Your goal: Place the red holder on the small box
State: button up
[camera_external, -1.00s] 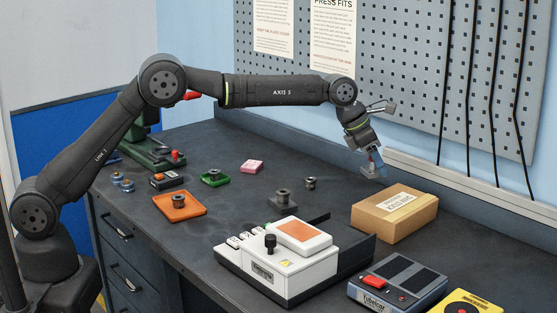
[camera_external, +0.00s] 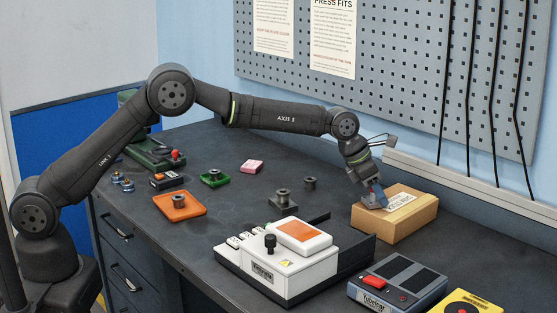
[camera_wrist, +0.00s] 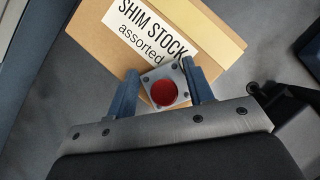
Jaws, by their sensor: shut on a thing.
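The red holder (camera_wrist: 165,92) is a grey square plate with a round red centre and small corner holes. My gripper (camera_wrist: 164,82) is shut on it, with a blue finger on either side. The small box (camera_external: 405,222) is brown cardboard with a white "SHIM STOCK assorted" label, and it fills the upper part of the wrist view (camera_wrist: 90,35). In the external view my gripper (camera_external: 374,197) is at the left end of the box top, with the holder mostly hidden by the fingers. I cannot tell whether the holder touches the box.
A white device with an orange panel (camera_external: 303,236) stands in front-left of the box. A grey device with a red button (camera_external: 397,281) and a yellow one (camera_external: 467,302) are at the front right. An orange tray (camera_external: 190,208) is at left. The pegboard wall (camera_external: 400,100) rises behind.

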jog(key=shift+f, duration=0.1)
jog(key=o, duration=1.4)
jog(key=shift+a+r, duration=0.1)
jog(key=shift+r, duration=0.2)
jog(key=v, duration=1.1)
jog(key=shift+r, duration=0.3)
jog(key=shift+a, duration=0.1)
